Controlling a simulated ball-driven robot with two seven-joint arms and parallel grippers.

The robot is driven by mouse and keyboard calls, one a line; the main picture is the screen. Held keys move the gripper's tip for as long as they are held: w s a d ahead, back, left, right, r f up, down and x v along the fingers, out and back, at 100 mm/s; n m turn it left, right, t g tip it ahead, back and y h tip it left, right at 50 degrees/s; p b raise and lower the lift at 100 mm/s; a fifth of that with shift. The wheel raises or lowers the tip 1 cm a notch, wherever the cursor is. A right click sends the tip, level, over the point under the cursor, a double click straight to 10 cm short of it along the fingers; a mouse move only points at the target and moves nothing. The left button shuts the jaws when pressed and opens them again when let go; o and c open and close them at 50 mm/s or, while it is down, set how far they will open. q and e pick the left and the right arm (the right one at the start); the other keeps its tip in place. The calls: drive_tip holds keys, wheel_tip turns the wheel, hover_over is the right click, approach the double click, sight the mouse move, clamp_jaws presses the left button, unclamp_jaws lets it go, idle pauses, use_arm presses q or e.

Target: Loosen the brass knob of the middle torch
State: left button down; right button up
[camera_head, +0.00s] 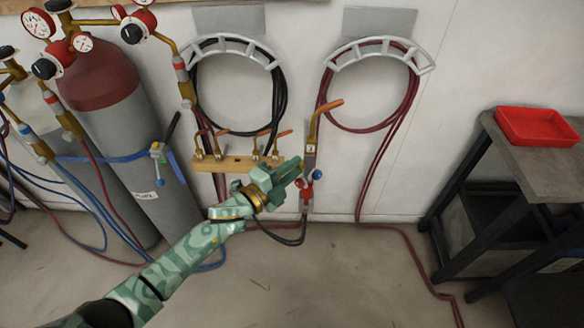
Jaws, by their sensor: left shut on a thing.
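My left gripper (298,172) reaches in from the lower left and is shut on an upright torch (310,158). This torch has a grey body, a bent brass tip (330,106) at the top, and a blue knob (316,174) and red knob (306,193) low down. The fingers hide part of its body. I cannot make out a brass knob on it, or tell whether it is the middle torch. Several small brass pieces with orange tips stand on a wooden wall bar (232,164) left of the gripper. My right gripper is out of view.
Coiled hoses hang on a left rack (222,44) and a right rack (376,50). A gas cylinder (125,140) with gauges stands at left. A dark hose loops below the held torch. A red tray (537,126) sits on a dark bench (545,165) at right. The floor between is mostly clear.

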use_arm(q)
drive_tip(key=c, duration=1.3)
unclamp_jaws()
drive_tip(key=p+v, duration=0.1)
drive_tip(key=v, duration=1.5)
drive_tip(key=shift+s+a, duration=0.1)
drive_tip(key=shift+a, duration=0.1)
drive_tip(key=shift+f, duration=0.1)
